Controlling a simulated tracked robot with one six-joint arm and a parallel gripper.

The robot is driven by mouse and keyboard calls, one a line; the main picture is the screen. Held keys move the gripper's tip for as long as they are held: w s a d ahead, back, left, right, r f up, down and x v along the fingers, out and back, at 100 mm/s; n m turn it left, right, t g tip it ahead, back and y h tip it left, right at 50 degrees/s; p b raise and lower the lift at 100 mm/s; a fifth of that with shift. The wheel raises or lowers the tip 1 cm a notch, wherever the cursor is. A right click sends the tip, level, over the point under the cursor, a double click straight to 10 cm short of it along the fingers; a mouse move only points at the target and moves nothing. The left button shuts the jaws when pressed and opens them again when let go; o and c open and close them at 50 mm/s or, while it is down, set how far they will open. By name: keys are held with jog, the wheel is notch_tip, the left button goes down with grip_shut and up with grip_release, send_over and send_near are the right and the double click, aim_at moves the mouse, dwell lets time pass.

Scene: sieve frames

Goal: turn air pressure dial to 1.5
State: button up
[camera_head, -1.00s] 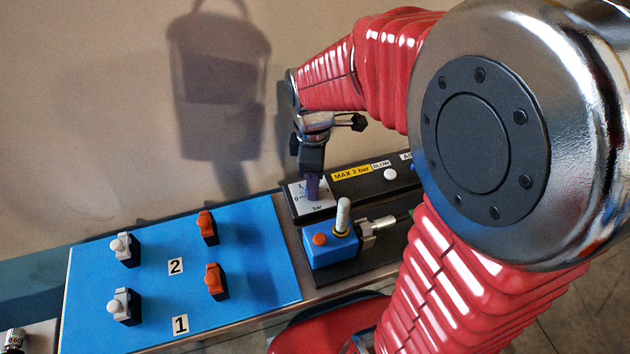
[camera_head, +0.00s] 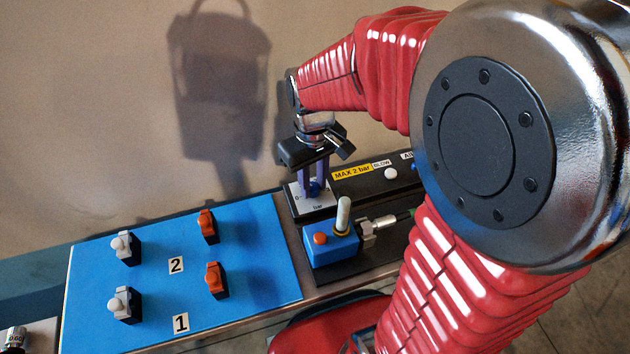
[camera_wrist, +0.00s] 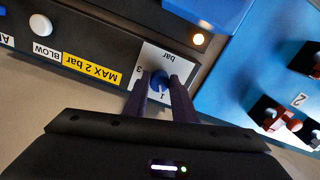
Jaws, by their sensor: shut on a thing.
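In the wrist view the knob (camera_wrist: 159,80) sits between my two purple fingers, and the plate (camera_wrist: 172,58) shows a 1 and a 3, upside down. My gripper (camera_head: 313,188) points straight down over the plate, with its fingers around the knob and shut on it. The gripper (camera_wrist: 160,88) hides part of the scale in both views. I cannot read the knob's exact setting.
A blue box with an orange button (camera_head: 320,239) and an upright metal lever (camera_head: 342,216) stands close in front of the dial. A white button (camera_head: 390,174) lies to the right. A blue panel (camera_head: 110,290) with grey and orange clamps is at left.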

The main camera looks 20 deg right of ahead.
aim_at(312, 187)
jog(key=m, duration=0.5)
jog(key=shift+w+a+r+m, duration=0.1)
jog(key=shift+w+a+m, duration=0.05)
jog(key=shift+m, duration=0.25)
jog(key=o, duration=1)
jog(key=shift+o, duration=0.2)
notch_tip(312, 187, up, 14)
jog(key=shift+f, duration=0.2)
jog(key=shift+f, duration=0.1)
